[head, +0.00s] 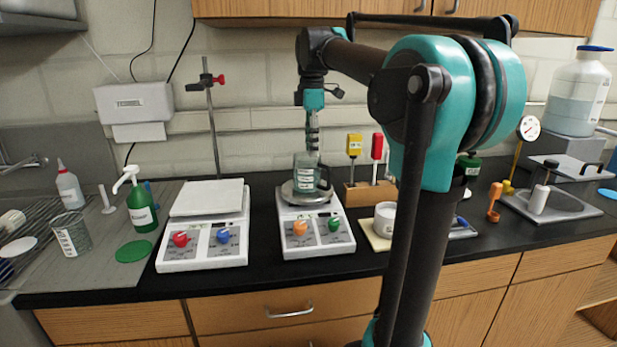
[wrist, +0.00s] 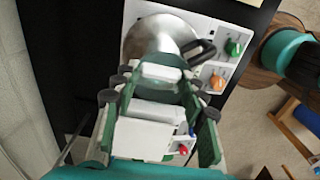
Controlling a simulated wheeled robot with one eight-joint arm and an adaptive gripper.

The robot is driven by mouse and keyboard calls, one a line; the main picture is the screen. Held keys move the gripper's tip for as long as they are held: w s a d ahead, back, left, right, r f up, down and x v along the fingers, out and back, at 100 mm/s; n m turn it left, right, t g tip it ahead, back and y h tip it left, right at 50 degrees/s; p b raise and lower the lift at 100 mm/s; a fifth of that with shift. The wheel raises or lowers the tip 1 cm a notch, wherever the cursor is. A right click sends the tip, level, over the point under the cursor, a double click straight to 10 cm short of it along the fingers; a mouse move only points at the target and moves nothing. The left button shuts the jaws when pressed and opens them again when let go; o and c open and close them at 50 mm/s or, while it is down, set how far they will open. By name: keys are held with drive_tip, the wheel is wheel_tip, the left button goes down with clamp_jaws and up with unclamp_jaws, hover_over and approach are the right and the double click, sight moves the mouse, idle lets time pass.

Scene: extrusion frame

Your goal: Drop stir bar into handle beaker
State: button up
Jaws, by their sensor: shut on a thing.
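The handle beaker (head: 304,178) is clear glass with a white label and a dark handle on its right. It stands upright on the round metal plate of the middle stirrer (head: 316,239). My gripper (head: 312,148) points down at the beaker's top. In the wrist view my gripper's green fingers (wrist: 158,82) lie on either side of the beaker (wrist: 160,68), and its black handle (wrist: 200,52) sticks out to the right. The fingers look closed on the beaker's upper part. I cannot make out a stir bar in either view.
A second white device (head: 205,235) with red and blue knobs stands to the left. A wooden rack (head: 367,194) with yellow and red tools stands close on the right, beside a white cup (head: 385,219). A green bottle (head: 141,208) stands further left.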

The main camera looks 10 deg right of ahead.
drive_tip(key=o, duration=0.9)
